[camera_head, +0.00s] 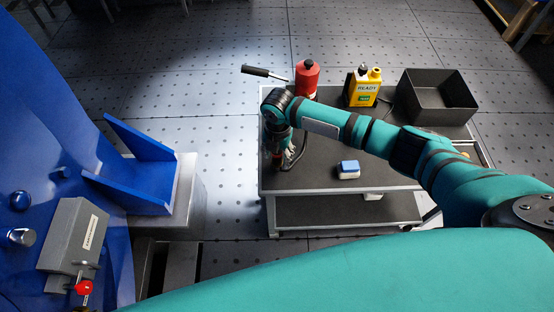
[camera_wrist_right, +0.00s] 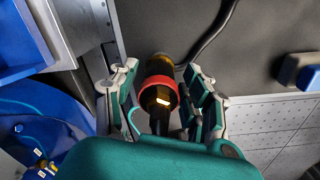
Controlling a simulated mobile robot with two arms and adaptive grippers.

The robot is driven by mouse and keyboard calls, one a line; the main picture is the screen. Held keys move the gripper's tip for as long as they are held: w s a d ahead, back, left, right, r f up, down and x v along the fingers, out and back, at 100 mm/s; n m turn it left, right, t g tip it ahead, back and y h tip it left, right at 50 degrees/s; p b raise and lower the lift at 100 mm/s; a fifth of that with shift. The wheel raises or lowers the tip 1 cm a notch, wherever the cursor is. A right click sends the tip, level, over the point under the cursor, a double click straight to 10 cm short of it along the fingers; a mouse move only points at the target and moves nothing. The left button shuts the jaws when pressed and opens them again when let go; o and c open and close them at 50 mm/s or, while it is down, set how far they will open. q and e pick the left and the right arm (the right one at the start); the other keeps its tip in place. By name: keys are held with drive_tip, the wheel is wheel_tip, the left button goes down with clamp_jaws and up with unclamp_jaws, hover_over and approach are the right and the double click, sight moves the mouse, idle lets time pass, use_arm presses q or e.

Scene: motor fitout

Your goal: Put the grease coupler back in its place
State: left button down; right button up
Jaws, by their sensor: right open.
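The grease coupler (camera_wrist_right: 159,88) is a dark brass-coloured cylinder with a red band, and a black hose runs near it. In the right wrist view it lies between the two fingers of my right gripper (camera_wrist_right: 165,90), which is open around it. I cannot tell whether a finger touches it. In the head view my right gripper (camera_head: 282,150) points down at the cart's left edge, and the coupler (camera_head: 277,161) shows only as a small brownish end below it. My left gripper is out of view.
The dark cart top (camera_head: 320,178) carries a red canister (camera_head: 307,78) with a black handle (camera_head: 262,73) beside it, a yellow bottle (camera_head: 367,88), a black bin (camera_head: 438,98) and a blue-and-white block (camera_head: 348,170). A blue machine with a grey box (camera_head: 70,240) stands left.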

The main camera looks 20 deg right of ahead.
wheel_tip(320, 180, up, 8)
drive_tip(key=shift+r, duration=0.1)
drive_tip(key=shift+s, duration=0.1)
idle(0.5)
